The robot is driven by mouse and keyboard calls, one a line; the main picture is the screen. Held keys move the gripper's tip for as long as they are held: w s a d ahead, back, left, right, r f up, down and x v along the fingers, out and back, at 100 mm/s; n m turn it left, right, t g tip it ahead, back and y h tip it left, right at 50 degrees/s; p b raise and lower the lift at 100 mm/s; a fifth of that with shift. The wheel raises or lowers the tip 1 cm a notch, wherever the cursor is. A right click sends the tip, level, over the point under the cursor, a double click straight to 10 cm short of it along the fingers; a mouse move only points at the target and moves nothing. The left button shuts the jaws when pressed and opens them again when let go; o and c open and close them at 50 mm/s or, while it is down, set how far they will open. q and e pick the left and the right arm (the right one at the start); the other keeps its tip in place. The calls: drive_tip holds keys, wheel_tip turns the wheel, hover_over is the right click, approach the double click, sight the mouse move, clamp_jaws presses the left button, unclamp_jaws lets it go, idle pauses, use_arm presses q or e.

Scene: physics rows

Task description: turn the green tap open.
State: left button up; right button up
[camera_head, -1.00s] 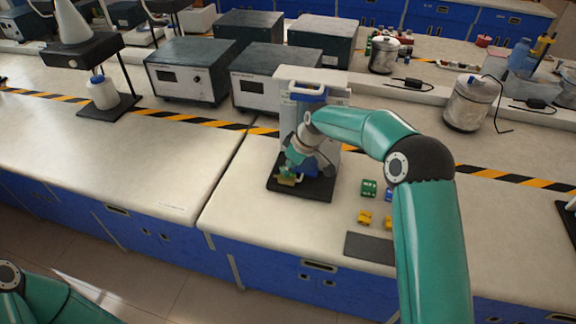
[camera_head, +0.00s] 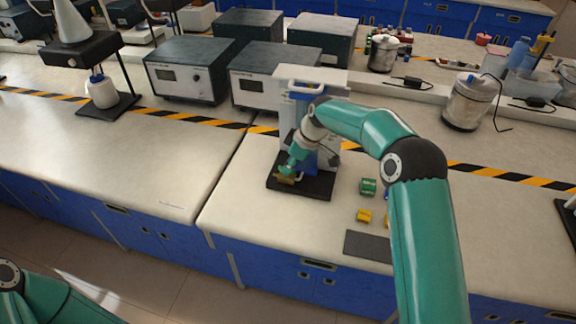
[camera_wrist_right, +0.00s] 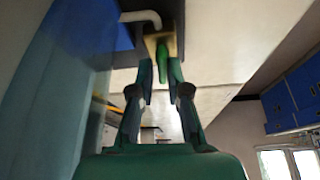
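The green tap handle (camera_wrist_right: 162,62) points down from a brass-coloured tap body (camera_wrist_right: 172,44) in the right wrist view. The tap body also shows in the head view (camera_head: 286,180), low at the front of a stand with a black base (camera_head: 316,187). My right gripper (camera_wrist_right: 161,72) has one finger on each side of the handle. A narrow gap shows between the handle and each finger, so it looks open around it. In the head view my right gripper (camera_head: 288,169) hides most of the handle. My left gripper is out of view.
A green block (camera_head: 368,186) and a yellow block (camera_head: 364,216) lie right of the stand, near a dark mat (camera_head: 369,246). Grey instrument boxes (camera_head: 187,72) stand behind. The left bench top (camera_head: 110,150) is largely clear.

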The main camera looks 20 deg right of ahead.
drive_tip(key=shift+o, duration=1.1)
drive_tip(key=shift+s+d+r, duration=0.2)
drive_tip(key=shift+d+r, duration=0.15)
drive_tip(key=shift+r, duration=0.2)
drive_tip(key=s+d, duration=0.7)
drive_tip(key=d, duration=0.1)
drive_tip(key=shift+s+d, duration=0.35)
drive_tip(key=shift+s, duration=0.05)
